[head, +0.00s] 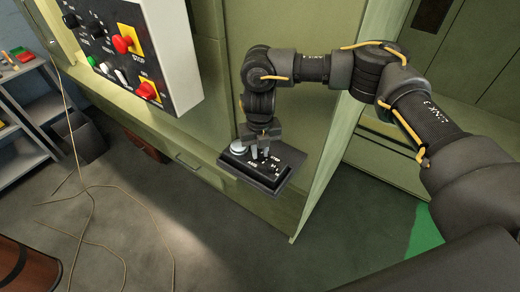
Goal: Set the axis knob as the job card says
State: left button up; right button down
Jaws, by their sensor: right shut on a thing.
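A small black control box (240,163) with white lettering sits on a dark shelf (262,187) on the front of the green machine. A pale round dial (238,147) is at its left end. My right gripper (260,154) points down over the middle of the box, with its fingertips at the box's top face. It is shut on what seems to be the axis knob, which the fingers mostly hide. The knob's setting cannot be read. My left gripper is not in view. No job card can be made out.
A white control panel (176,60) with red buttons and black knobs juts out at upper left. A green cabinet wall (335,130) stands right of the box. A grey shelf rack (25,120) and a loose cable (92,200) are at left.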

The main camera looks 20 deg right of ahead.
aim_at(260, 154)
jog(key=c, duration=1.3)
grip_release()
jog(key=shift+r, duration=0.15)
jog(key=shift+w+r, duration=0.1)
jog(key=shift+r, duration=0.2)
notch_tip(260, 154, up, 10)
jog(key=b, duration=0.3)
jog(key=shift+b, duration=0.35)
